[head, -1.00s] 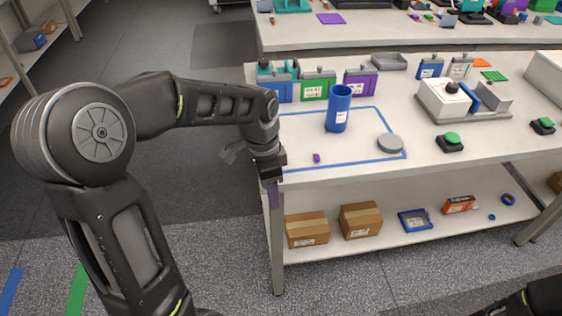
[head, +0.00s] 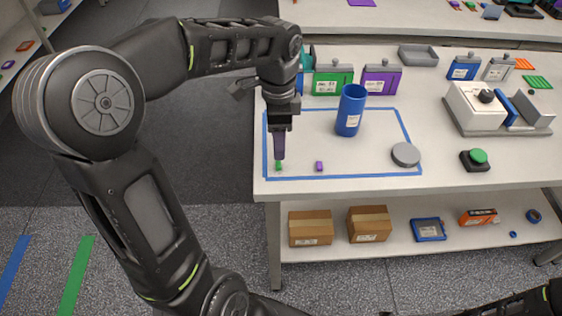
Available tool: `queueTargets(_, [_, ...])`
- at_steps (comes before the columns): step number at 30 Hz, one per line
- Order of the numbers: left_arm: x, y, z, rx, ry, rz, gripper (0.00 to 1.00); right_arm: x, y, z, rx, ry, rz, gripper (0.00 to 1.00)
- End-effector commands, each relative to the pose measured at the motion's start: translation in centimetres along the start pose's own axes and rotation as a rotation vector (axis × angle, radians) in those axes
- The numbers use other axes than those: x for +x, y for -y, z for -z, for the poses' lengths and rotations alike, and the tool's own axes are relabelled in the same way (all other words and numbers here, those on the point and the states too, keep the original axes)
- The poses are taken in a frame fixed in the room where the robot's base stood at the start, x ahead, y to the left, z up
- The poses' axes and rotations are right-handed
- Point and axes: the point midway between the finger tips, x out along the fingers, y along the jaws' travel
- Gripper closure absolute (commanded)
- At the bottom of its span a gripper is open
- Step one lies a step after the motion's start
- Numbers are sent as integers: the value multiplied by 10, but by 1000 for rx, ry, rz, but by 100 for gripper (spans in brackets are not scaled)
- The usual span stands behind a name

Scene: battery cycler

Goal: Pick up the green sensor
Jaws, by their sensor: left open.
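The small green sensor (head: 279,166) stands on the table near the left front corner of the blue taped outline. My left gripper (head: 279,156) points down just over it, its fingers reaching to about the sensor's top. The gripper is open, but the view is side-on, so I cannot tell whether the fingers straddle the sensor or touch it. Of my right arm only dark parts show at the bottom right; its gripper is out of view.
A small purple piece (head: 319,166) lies just right of the green sensor. A blue cup (head: 350,111) and a grey disc (head: 405,154) stand further right. Green (head: 331,80) and purple (head: 381,80) boxes line the back. The outline's middle front is clear.

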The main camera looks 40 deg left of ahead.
Motion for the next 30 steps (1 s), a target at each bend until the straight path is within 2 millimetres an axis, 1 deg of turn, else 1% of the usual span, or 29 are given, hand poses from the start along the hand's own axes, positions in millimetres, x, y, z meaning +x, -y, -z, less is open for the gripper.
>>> queueTargets(2, [2,0,0,0,1,-1,51,0,0,0,0,0,0,64])
queueTargets(9, [25,0,0,-1,1,-3,51,-1,0,0,0,-1,0,64])
queueTargets(20, [28,0,1,0,0,-1,51,-2,1,0,0,-1,-1,64])
queueTargets(23, [37,1,1,0,2,-3,51,-5,2,0,1,0,-1,64])
queueTargets(27, [57,2,2,0,1,-5,51,-10,3,0,2,1,-3,64])
queueTargets(30, [72,3,2,0,2,-4,51,-10,3,-1,2,2,-3,64])
